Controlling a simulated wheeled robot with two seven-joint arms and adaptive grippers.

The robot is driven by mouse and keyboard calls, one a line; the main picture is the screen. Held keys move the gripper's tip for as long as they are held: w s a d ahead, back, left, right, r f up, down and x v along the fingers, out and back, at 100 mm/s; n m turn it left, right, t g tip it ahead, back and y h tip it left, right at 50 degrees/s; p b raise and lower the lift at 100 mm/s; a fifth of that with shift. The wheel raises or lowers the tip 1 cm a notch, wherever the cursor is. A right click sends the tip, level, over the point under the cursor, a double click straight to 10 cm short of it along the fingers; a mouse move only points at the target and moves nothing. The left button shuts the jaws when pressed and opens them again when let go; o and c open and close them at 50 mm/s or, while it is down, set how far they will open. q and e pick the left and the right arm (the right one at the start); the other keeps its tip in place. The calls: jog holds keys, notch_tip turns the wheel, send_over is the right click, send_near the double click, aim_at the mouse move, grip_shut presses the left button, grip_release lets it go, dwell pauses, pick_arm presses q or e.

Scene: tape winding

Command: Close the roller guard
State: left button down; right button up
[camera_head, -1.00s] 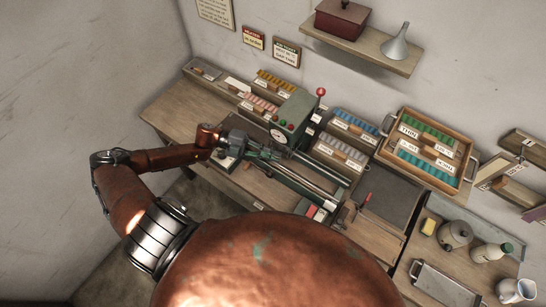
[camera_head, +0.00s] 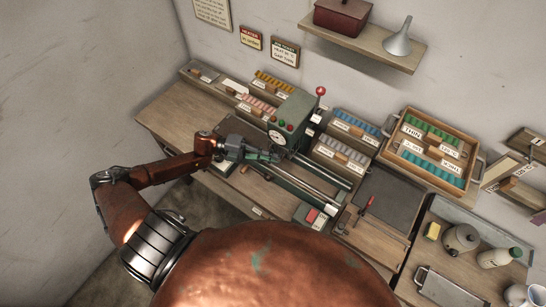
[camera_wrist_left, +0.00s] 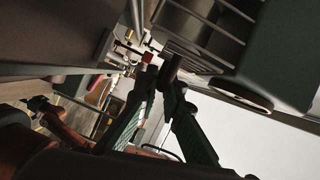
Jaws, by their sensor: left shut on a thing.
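The green tape machine (camera_head: 292,112) stands on the bench, with long metal rails (camera_head: 318,182) running from its dial box down to the right. My left gripper (camera_head: 270,157) is at the near side of these rails, just below the dial. In the left wrist view my left gripper (camera_wrist_left: 160,72) has its fingertips close together on a small dark bar-like part, which I take to be the roller guard's handle. The fingers hide most of it. A slatted green housing (camera_wrist_left: 222,22) is beside the fingertips. The guard's outline and its angle cannot be made out. My right gripper is out of view.
A switch block with a red button (camera_head: 314,215) sits at the bench front. Racks of coloured rolls (camera_head: 344,152) stand behind the rails. A wooden tray (camera_head: 468,182) and a dark plate (camera_head: 388,198) lie to the right.

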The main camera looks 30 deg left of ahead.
pick_arm(q)
jog(key=c, duration=2.1)
grip_release()
jog(key=shift+f, duration=0.15)
jog(key=v, duration=1.2)
